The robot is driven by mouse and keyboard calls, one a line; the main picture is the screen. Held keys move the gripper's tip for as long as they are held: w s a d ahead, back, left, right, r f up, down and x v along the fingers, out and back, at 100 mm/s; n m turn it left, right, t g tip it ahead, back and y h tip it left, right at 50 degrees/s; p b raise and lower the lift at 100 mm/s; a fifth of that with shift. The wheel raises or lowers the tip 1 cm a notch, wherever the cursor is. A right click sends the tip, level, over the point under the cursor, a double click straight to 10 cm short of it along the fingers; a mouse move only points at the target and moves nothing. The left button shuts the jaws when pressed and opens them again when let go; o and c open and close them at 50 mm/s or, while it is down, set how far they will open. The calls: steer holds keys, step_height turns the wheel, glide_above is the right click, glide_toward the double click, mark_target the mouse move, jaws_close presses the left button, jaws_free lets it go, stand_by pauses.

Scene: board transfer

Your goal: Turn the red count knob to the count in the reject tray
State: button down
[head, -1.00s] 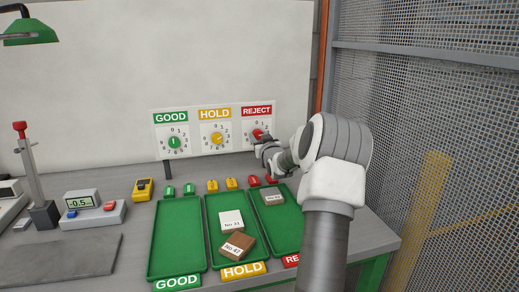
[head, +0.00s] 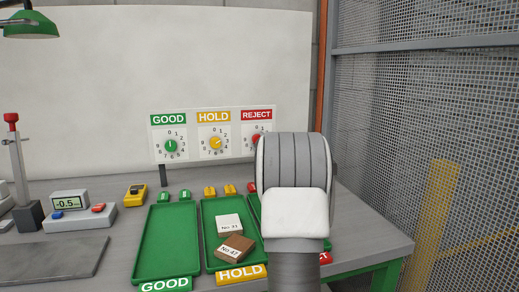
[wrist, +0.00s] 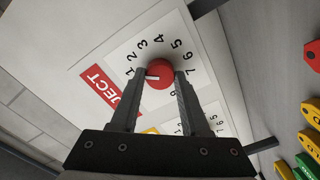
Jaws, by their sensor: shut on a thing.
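The red count knob (wrist: 162,75) sits on the white REJECT dial at the centre of the wrist view. My gripper (wrist: 160,77) is shut on it, one finger on each side. The knob's white mark points left in that view, close to the 1; the left finger hides part of the scale there. In the head view the red knob (head: 257,140) is partly covered by my arm, and my gripper is hidden. The green reject tray (head: 254,207) shows only as a sliver left of my arm, so its contents are hidden now.
The dial board also carries a yellow HOLD knob (head: 216,143) and a green GOOD knob (head: 171,146). The hold tray (head: 235,204) holds a white block and a brown block. The good tray (head: 165,240) is empty. A mesh wall (head: 430,120) stands at right.

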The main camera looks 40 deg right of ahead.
steer(key=shift+n+b, duration=0.35)
steer(key=shift+n, duration=0.25)
steer(key=shift+c, duration=1.9)
jaws_free()
steer(key=shift+s, duration=0.1)
steer(key=p+v, duration=0.1)
steer(key=v, duration=1.6)
steer(key=shift+s+a+r, duration=0.1)
